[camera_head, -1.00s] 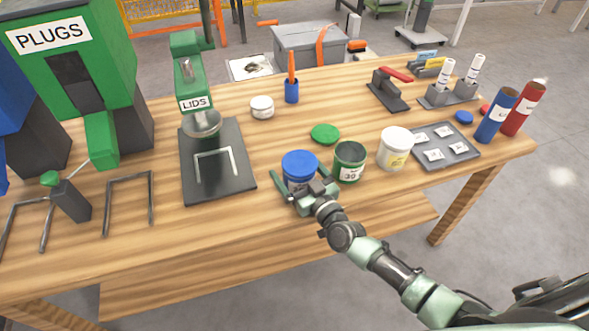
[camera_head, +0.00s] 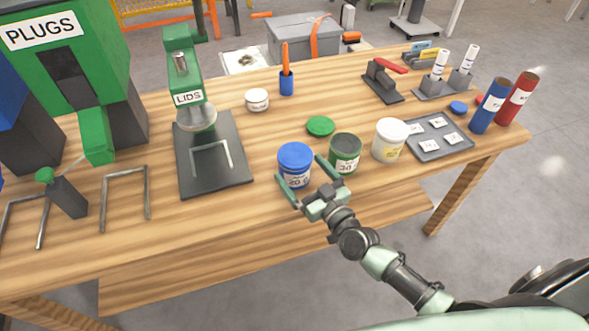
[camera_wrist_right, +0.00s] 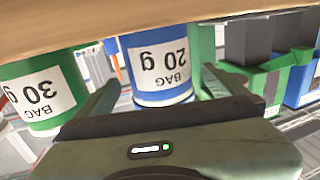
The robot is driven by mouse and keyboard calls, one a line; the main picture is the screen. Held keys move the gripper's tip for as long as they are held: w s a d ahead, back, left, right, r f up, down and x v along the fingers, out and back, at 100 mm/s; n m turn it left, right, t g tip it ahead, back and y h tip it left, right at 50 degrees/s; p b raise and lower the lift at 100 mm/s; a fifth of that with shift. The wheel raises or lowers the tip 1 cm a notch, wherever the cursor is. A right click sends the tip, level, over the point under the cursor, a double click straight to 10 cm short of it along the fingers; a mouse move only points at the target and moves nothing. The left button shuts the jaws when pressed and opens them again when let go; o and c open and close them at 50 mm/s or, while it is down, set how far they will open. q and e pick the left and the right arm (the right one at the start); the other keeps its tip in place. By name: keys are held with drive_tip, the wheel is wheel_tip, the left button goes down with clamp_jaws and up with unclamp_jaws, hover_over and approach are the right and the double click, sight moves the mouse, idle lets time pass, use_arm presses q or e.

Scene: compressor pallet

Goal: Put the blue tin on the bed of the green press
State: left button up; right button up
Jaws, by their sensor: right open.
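The blue tin (camera_head: 295,170), marked 20 g with a blue lid, stands upright near the table's front edge. My right gripper (camera_head: 299,170) is open, its two fingers pointing at the tin from the front right, one on either side of its near part. In the upside-down right wrist view the blue tin (camera_wrist_right: 158,62) shows between the fingers, with gaps on both sides. The green press (camera_head: 183,72), marked LIDS, stands left of the tin. Its dark bed (camera_head: 240,165) carries a metal bar frame and no tin. My left gripper is not in view.
A green tin (camera_head: 345,153) marked 30 stands close right of the blue tin, beside my right finger. The wood between tin and press bed is clear.

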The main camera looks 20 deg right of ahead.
drive_tip(key=shift+x, duration=1.95)
drive_tip(key=c, duration=1.5)
wheel_tip(320, 180, up, 12)
drive_tip(key=p, duration=0.5)
drive_tip(key=shift+s+f+p, duration=0.1)
drive_tip(key=shift+f+p, duration=0.15)
drive_tip(key=shift+p, duration=0.15)
wheel_tip(320, 180, up, 9)
drive_tip(key=p, duration=0.2)
drive_tip(key=s+m+h, duration=0.1)
drive_tip(key=s, duration=0.6)
drive_tip(key=s+d+f+m+h+b, duration=0.1)
drive_tip(key=s+h, duration=0.1)
drive_tip(key=s, duration=0.5)
drive_tip(key=s+d+f+h, duration=0.1)
drive_tip(key=s, duration=0.6)
drive_tip(key=shift+s+m+t+b, duration=0.15)
drive_tip(key=shift+m+t+b, duration=0.15)
drive_tip(key=shift+m+b, duration=0.1)
